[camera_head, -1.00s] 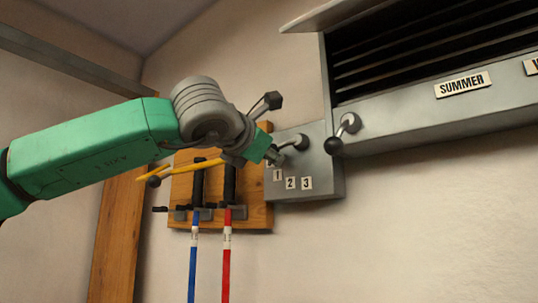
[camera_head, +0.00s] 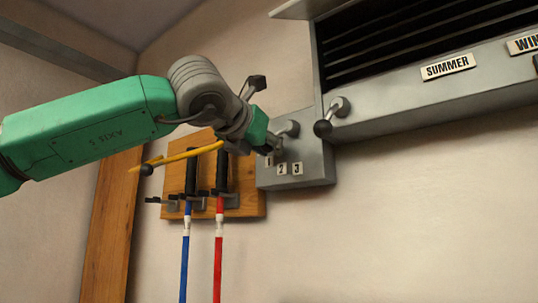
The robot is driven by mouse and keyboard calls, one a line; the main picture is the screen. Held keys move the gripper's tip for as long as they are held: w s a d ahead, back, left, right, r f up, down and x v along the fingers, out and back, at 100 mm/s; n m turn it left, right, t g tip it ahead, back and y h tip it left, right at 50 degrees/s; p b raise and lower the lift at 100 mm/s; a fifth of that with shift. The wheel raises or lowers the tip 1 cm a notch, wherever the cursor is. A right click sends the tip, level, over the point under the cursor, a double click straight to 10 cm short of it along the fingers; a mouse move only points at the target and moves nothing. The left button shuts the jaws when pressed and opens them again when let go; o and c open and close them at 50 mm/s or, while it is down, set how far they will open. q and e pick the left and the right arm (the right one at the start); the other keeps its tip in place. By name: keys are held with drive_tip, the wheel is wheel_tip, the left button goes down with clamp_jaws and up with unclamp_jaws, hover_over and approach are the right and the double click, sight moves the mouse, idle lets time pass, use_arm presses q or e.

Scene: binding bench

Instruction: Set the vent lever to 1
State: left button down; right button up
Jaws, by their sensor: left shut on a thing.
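The vent lever (camera_head: 290,128) sits on a grey box (camera_head: 315,160) with number plates 1 (camera_head: 269,160), 2 (camera_head: 282,168) and 3 (camera_head: 297,168) below its round hub. My left gripper (camera_head: 273,144) is shut on the lever's arm, at the lower left of the hub. The fingers hide most of the lever's arm and its end. The lever points down and left, roughly toward plate 1; its exact setting is hard to tell. My right gripper is not in view.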

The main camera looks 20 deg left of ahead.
use_arm(q)
drive_tip(key=shift+s+r, duration=0.15)
drive_tip(key=c, duration=1.5)
unclamp_jaws()
drive_tip(key=shift+o, duration=1.4)
drive_tip(key=shift+s+r, duration=0.1)
drive_tip(key=shift+s, duration=0.3)
drive_tip(key=shift+a, duration=0.1)
drive_tip(key=s+a, duration=0.2)
drive_tip(key=s, duration=0.9)
drive_tip(key=shift+s+r, duration=0.4)
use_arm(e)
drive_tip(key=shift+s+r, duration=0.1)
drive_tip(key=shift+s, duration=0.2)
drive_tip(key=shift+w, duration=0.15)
use_arm(q)
drive_tip(key=shift+w, duration=0.1)
